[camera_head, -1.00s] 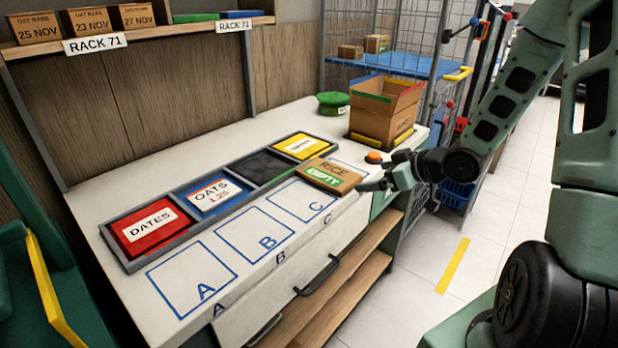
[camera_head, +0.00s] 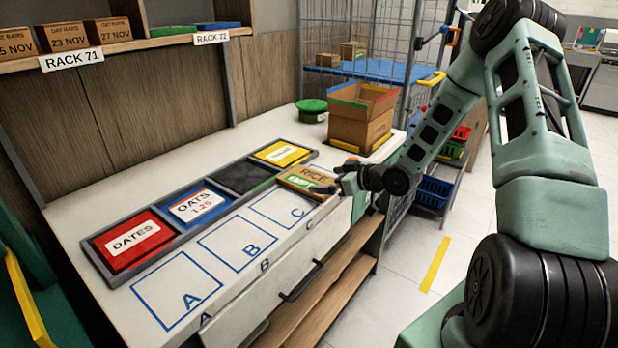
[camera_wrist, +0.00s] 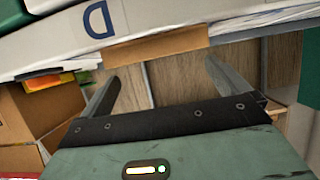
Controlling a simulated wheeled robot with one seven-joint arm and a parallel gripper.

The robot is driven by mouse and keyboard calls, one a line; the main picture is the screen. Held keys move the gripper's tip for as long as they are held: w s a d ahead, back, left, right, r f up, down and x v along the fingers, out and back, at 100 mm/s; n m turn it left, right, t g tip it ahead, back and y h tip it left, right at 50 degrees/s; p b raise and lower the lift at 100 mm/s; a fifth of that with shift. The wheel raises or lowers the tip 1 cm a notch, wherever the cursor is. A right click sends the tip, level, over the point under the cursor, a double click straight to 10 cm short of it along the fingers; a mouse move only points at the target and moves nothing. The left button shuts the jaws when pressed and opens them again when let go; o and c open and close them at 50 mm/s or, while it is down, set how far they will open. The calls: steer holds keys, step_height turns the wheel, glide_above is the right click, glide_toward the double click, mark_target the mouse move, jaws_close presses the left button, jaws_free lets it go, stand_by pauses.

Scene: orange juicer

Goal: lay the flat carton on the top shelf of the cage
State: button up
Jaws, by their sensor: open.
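The flat carton (camera_head: 311,179), brown with a "RICE" label and a green band, lies on the white worktop by its front edge, just beyond square C. My gripper (camera_head: 330,180) is open at the carton's front side. In the wrist view, the carton's brown edge (camera_wrist: 157,47) sticks out over the worktop edge, just ahead of my open fingertips (camera_wrist: 161,70). Whether the fingers overlap it is unclear. The wire cage (camera_head: 343,28) stands behind the worktop's far end. Its blue top shelf (camera_head: 386,72) bears small cartons (camera_head: 353,50) at the back left; its front is partly hidden.
An open tall box (camera_head: 362,115) stands at the worktop's far end, before the cage, with a green round tub (camera_head: 312,110) beside it. A tray with dates (camera_head: 132,240), oats and a yellow pack runs along the worktop. Squares A and B are clear.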

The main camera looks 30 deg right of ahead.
mark_target(313, 180)
steer(key=shift+p+x, duration=0.75)
steer(key=shift+x, duration=2.1)
steer(key=shift+s+f, duration=0.1)
steer(key=shift+f, duration=0.05)
steer(key=c, duration=1.1)
step_height(313, 180, up, 10)
steer(key=b, duration=0.1)
steer(key=shift+s, duration=0.1)
